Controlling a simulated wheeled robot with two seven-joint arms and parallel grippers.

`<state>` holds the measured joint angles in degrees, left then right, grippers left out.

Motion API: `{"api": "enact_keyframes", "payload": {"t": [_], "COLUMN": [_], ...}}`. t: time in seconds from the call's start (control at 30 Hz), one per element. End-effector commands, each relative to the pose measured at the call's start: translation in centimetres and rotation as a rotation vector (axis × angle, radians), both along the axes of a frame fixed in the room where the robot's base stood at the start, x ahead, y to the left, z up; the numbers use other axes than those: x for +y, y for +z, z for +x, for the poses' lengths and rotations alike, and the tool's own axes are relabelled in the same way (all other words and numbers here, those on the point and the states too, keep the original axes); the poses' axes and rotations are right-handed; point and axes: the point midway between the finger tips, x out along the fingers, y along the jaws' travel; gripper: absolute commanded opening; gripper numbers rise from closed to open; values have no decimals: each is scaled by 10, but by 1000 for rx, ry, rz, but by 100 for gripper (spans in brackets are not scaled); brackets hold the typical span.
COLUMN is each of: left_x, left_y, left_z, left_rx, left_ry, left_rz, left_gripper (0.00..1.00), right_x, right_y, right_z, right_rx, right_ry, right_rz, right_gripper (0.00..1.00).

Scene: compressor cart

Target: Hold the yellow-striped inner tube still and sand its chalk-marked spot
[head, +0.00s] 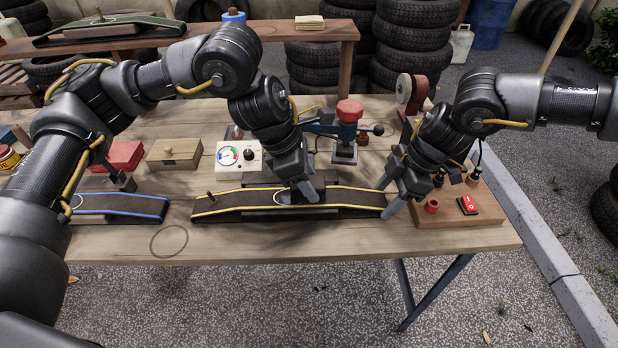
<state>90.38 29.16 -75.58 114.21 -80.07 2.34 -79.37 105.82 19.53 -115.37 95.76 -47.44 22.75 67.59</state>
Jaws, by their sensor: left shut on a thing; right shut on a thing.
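The yellow-striped inner tube (235,204) lies flattened, dark with yellow edges, along a low support on the workbench. A pale chalk oval (284,198) marks its middle, partly covered by my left gripper. My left gripper (305,190) points down at the tube, beside the chalk mark. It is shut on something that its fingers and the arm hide. My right gripper (389,198) is at the tube's right end, one finger on the far side and one on the near side, shut on that end.
A blue-striped tube (130,206) lies to the left. A gauge box (238,157), a wooden box (174,153) and a red-topped press (347,130) stand behind. A board with a red switch (467,205) is at the right.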

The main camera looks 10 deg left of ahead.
Motion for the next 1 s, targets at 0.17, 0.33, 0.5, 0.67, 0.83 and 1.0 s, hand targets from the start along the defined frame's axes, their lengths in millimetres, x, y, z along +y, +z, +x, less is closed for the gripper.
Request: {"api": "enact_keyframes", "payload": {"t": [0.17,0.33,0.5,0.67,0.83,1.0], "left_x": [0,0,0,0,0,3], "left_y": [-2,-4,-6,-8,-10,-10], "left_z": [0,0,0,0,0,-1], "left_rx": [0,0,0,0,0,0], "left_ry": [0,1,1,1,1,1], "left_rz": [0,0,0,0,0,0], "left_gripper": [24,24,24,24,24,24], "right_x": [1,1,1,1,0,0], "right_y": [0,0,0,0,0,0], "right_z": [0,0,0,0,0,0], "right_rx": [0,0,0,0,0,0], "right_ry": [1,1,1,1,1,1], "right_rz": [1,1,1,1,1,1], "right_gripper": [24,24,24,24,24,24]}}
